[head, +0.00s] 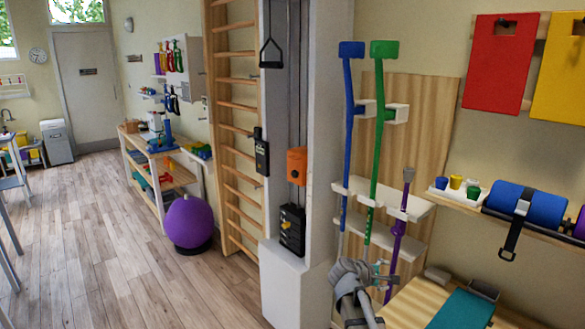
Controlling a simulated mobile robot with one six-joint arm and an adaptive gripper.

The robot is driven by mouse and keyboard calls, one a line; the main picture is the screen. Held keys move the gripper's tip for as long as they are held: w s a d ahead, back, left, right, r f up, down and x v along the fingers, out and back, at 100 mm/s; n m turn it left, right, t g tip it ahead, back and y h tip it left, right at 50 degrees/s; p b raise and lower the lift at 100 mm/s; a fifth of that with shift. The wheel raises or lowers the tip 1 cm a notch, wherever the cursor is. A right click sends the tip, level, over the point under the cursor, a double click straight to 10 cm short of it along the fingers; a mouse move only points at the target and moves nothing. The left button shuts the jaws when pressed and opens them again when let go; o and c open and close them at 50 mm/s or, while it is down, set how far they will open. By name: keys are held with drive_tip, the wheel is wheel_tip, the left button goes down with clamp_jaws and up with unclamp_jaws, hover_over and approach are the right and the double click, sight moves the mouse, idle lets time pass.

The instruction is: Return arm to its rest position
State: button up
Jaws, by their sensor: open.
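My arm rises from the bottom of the head view, right of centre, as grey links. My gripper (384,277) is at its end, small in the picture, in front of the lower part of the crutch rack. It is open, and I see nothing held in it. A purple cane (398,235) stands just behind and beside it; I cannot tell whether they touch. A blue crutch (349,135) and a green crutch (378,150) stand upright in the white rack (412,205). My arm hides part of the lower rack area.
A white pulley column (285,285) stands left of my arm. A wooden bench (405,300) with a teal mat (463,309) is close at lower right. A shelf (460,217) holds a blue roll (528,203). A purple ball (190,222) sits farther left; the floor there is clear.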

drive_tip(key=s+a+f+m+g+y+p, duration=0.1)
drive_tip(key=s+a+m+g+y+p, duration=0.2)
drive_tip(key=s, duration=0.6)
drive_tip(key=s+a+f+m+g+y+p, duration=0.1)
drive_tip(key=s+a+m+g+y+p, duration=0.2)
drive_tip(key=s+a+m+y, duration=0.5)
drive_tip(key=shift+s+f+m+p, duration=0.3)
drive_tip(key=shift+s+m+p, duration=0.1)
drive_tip(key=shift+s+p, duration=0.15)
drive_tip(key=shift+a, duration=0.1)
drive_tip(key=c, duration=0.4)
